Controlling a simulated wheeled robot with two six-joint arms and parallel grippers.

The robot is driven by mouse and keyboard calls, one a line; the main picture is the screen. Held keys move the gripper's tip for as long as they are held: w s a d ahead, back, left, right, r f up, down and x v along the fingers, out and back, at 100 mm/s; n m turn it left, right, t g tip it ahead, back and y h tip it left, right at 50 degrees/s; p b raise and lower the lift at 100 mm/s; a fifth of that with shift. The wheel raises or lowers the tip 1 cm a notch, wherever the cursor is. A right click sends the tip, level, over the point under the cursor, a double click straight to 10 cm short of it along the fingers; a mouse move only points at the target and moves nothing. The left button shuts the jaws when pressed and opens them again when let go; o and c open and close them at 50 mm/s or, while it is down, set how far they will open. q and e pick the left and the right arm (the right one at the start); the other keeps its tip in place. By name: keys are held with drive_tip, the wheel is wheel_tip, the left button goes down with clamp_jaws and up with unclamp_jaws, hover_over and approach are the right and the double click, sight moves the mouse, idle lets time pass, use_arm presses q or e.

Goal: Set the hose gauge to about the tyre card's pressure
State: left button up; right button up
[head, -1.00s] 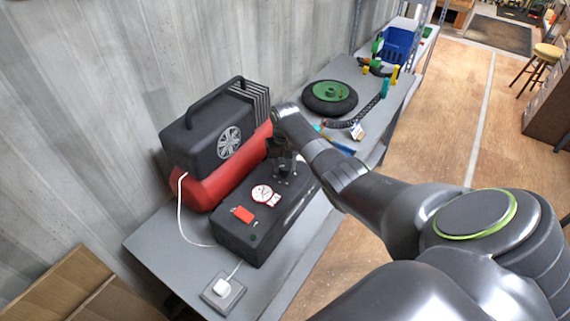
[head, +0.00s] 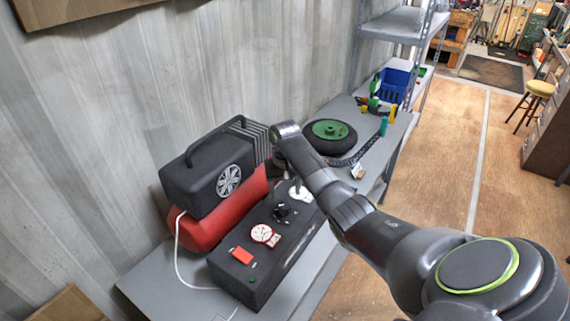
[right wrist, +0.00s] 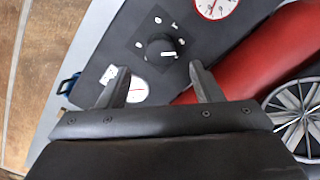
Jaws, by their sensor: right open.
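A black control box (head: 228,277) lies on the bench. On it are a red-rimmed white gauge (head: 262,234), a black knob (head: 283,213) and a second white gauge (head: 300,193). In the right wrist view the knob (right wrist: 160,48) has a white pointer mark and lies just beyond my open, empty right gripper (right wrist: 158,74), apart from it. The second gauge (right wrist: 137,92) shows between the fingers. In the head view my right gripper (head: 291,180) hangs over the box's far end. The hose gauge and card are too small to tell surely. My left gripper is out of view.
A black-and-red compressor (head: 205,172) stands behind the box against the wall. A wheel with a green hub (head: 328,130), a dark hose (head: 368,148) and a small white-and-brown item (head: 358,171) lie farther along the bench. A blue crate (head: 394,84) is at the far end.

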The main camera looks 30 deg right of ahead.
sight(285, 204)
wheel_tip(285, 204, up, 11)
drive_tip(key=p, duration=0.1)
drive_tip(key=shift+r+p, duration=0.15)
drive_tip(key=shift+p, duration=0.2)
idle(0.4)
